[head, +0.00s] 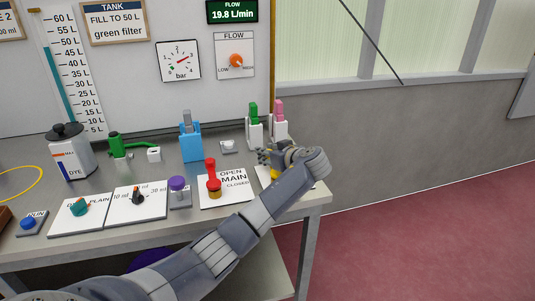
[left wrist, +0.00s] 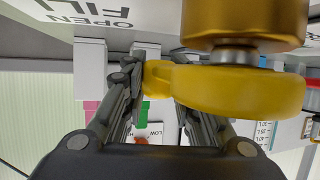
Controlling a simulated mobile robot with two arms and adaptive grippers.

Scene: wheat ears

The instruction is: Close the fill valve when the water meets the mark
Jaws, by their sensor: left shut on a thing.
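The fill valve's yellow handle (left wrist: 235,90) fills much of the left wrist view, and its narrow end (left wrist: 157,78) lies between the fingers of my left gripper (left wrist: 158,68). In the head view my left gripper (head: 268,158) is at the right end of the bench and hides most of the valve. The valve's plate reads "FILL" and "OPEN" (left wrist: 95,12). The water gauge (head: 77,75) has a teal column (head: 56,80) reaching roughly between 45 and 50 L. The tank sign (head: 115,22) says fill to 50 L, green filter. The flow display (head: 232,11) reads 19.8 L/min. My right gripper is not in view.
The red main valve (head: 211,178) stands left of my forearm. Green (head: 253,125) and pink (head: 279,118) filter switches stand close behind my gripper. A blue unit (head: 190,140) and dye canister (head: 68,150) are further left. Open floor (head: 430,230) lies to the right.

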